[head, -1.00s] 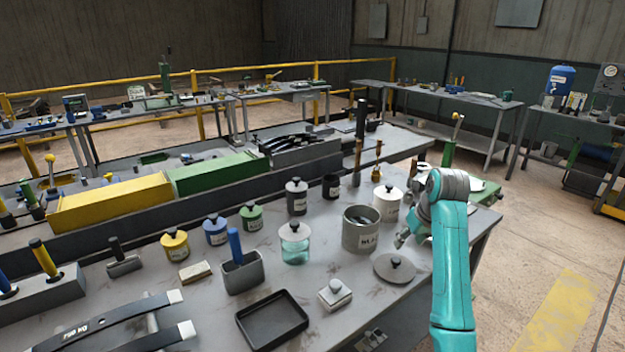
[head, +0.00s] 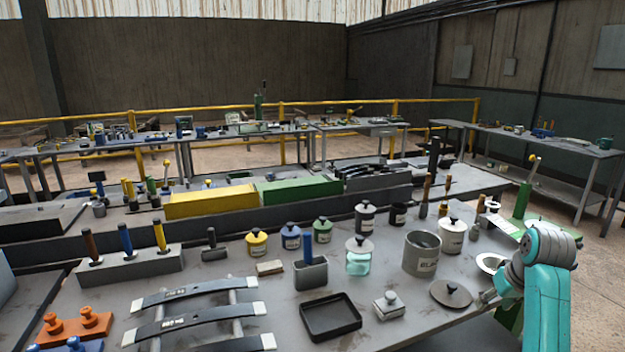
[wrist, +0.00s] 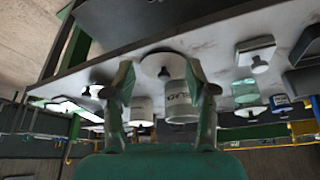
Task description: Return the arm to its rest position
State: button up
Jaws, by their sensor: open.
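My teal arm comes in at the right of the head view, folded near the bench's right edge. My gripper (head: 488,298) is partly hidden there by the arm, close to the round grey lid (head: 451,294). In the wrist view my gripper (wrist: 162,100) shows two fingers spread wide with nothing between them. Beyond the fingers the labelled grey canister (wrist: 181,108) and the round lid (wrist: 162,65) show upside down. The canister (head: 422,253) stands open-topped on the bench in the head view, apart from my gripper.
The bench holds a black tray (head: 331,317), a small lidded box (head: 389,305), a glass jar (head: 359,257), a white lidded jar (head: 452,235) and leaf springs (head: 195,290). Yellow (head: 211,202) and green (head: 298,190) boxes stand behind. Floor is clear right of the bench.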

jog(key=s+a+f+t, duration=0.1)
jog(key=s+a+f, duration=0.15)
jog(key=f, duration=0.45)
jog(key=s+a+f, duration=0.2)
jog(key=a+f, duration=0.1)
jog(key=f, duration=0.3)
jog(key=s+a+f+t, duration=0.1)
jog(key=s+a+f, duration=0.2)
jog(key=f, duration=0.4)
jog(key=s+a+f+t+h, duration=0.1)
jog(key=s+a+f, duration=0.35)
jog(key=s, duration=0.25)
jog(key=s+a+f+t, duration=0.2)
jog(key=s+a+f, duration=0.1)
jog(key=s+f, duration=0.3)
jog(key=s+a+r+t, duration=0.1)
jog(key=s+a+r, duration=0.15)
jog(key=s, duration=0.85)
jog(key=s+a+r+t, duration=0.15)
jog(key=s+a, duration=0.25)
jog(key=s, duration=0.6)
jog(key=s+a+r+t+y, duration=0.1)
jog(key=s+a+r+t, duration=0.1)
jog(key=s+r, duration=1.2)
jog(key=shift+s+r+t, duration=0.15)
jog(key=shift+r+t, duration=0.1)
jog(key=shift+t, duration=0.1)
